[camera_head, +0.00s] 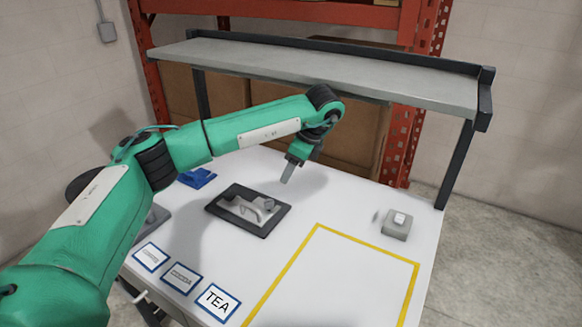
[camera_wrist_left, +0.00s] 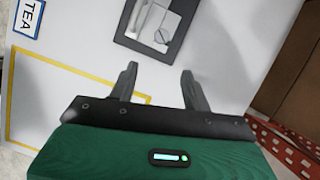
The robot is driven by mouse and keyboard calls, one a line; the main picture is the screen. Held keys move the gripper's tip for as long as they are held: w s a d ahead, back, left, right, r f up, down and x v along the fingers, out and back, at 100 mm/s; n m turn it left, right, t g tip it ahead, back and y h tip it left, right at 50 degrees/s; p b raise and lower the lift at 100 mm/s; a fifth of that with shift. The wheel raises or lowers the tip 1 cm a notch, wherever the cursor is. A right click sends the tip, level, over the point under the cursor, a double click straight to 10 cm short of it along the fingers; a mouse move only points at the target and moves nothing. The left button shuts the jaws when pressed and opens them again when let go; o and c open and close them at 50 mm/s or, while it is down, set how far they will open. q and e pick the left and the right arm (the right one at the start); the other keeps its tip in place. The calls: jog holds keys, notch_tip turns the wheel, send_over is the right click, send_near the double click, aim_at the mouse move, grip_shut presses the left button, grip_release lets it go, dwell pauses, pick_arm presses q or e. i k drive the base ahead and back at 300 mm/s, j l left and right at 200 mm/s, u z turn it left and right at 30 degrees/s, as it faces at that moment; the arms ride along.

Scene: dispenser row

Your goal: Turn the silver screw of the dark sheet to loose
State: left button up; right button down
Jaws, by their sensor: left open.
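The dark sheet (camera_head: 268,229) lies flat on the white table, with a light grey plate and a silver fitting at its middle. It also shows at the top of the left wrist view (camera_wrist_left: 184,22). A small round silver screw (camera_head: 270,203) sits on the right part of the fitting; it also shows in the left wrist view (camera_wrist_left: 161,36). Its turn position is too small to tell. My left gripper (camera_head: 287,173) is open and empty, above the table just behind and right of the sheet. In the left wrist view its fingers (camera_wrist_left: 159,70) stand apart, touching nothing. My right gripper is not in view.
A blue sheet (camera_head: 197,177) lies behind and left of the dark one. A grey box with a white button (camera_head: 397,224) stands at the right. A yellow outline (camera_head: 365,243) and several label cards, one reading TEA (camera_head: 216,301), mark the front. A grey shelf (camera_head: 320,70) spans the back.

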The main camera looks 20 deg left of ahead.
aim_at(268, 204)
jog(key=j+z, duration=0.35)
jog(key=j, duration=0.15)
jog(key=k+j+z, duration=0.15)
jog(key=j+z, duration=0.2)
jog(key=j, duration=0.15)
